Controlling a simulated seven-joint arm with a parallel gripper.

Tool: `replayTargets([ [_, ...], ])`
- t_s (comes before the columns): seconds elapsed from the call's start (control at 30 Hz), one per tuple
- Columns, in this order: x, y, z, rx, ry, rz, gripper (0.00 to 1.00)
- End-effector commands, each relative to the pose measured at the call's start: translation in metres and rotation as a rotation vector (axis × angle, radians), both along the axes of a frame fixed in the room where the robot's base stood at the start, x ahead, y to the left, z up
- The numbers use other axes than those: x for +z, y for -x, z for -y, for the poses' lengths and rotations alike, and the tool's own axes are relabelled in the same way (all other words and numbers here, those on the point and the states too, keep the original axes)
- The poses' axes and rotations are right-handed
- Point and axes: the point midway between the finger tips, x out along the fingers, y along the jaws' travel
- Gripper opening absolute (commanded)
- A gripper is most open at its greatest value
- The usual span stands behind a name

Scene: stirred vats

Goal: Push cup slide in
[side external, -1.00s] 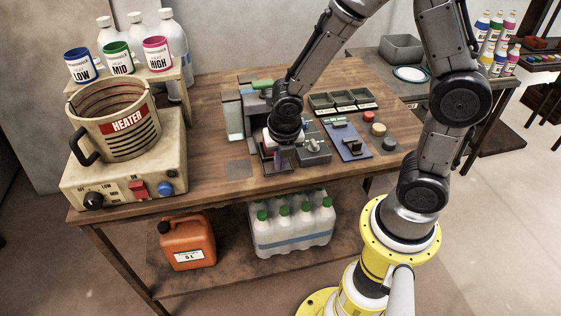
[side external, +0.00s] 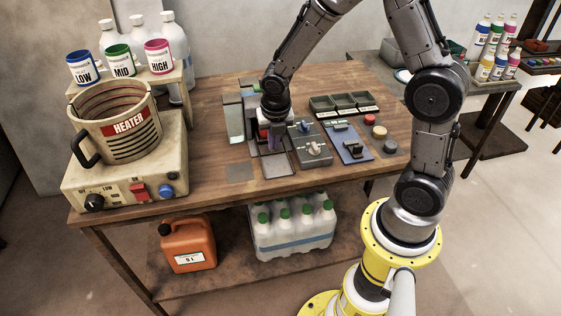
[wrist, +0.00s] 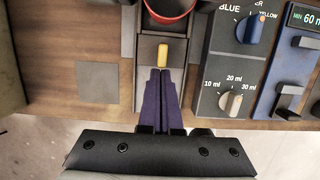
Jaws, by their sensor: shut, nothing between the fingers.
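The cup slide (wrist: 148,50) is a dark grey tray in a narrow track, with a yellow handle (wrist: 163,52) at its near end. A red-rimmed cup (wrist: 168,8) stands on its far part, cut off by the top of the wrist view. My gripper (wrist: 160,72) is shut and empty, its purple fingers pointing at the handle. The fingertips are at or just short of the handle; I cannot tell whether they touch. In the side view my gripper (side external: 274,146) is low at the front of the grey dispenser, and hides much of the slide and cup.
A grey control box (side external: 312,148) with knobs stands close right of the track, and a blue panel (side external: 347,142) beyond it. A flat grey square (side external: 239,172) lies to the left. The heater (side external: 122,125) stands at the table's left end. Bare wood lies between.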

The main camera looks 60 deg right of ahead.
Motion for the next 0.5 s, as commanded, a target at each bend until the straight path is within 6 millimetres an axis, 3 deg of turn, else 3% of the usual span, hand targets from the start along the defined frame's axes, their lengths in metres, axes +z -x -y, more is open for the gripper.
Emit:
replayTargets([
  [0.13, 0.002, 0.006, -0.008, 0.003, 0.001, 0.007, 0.00],
  [0.3, 0.001, 0.030, -0.031, 0.007, 0.001, 0.001, 0.00],
  [0.5, 0.048, 0.035, -0.037, 0.000, 0.000, 0.009, 0.00],
])
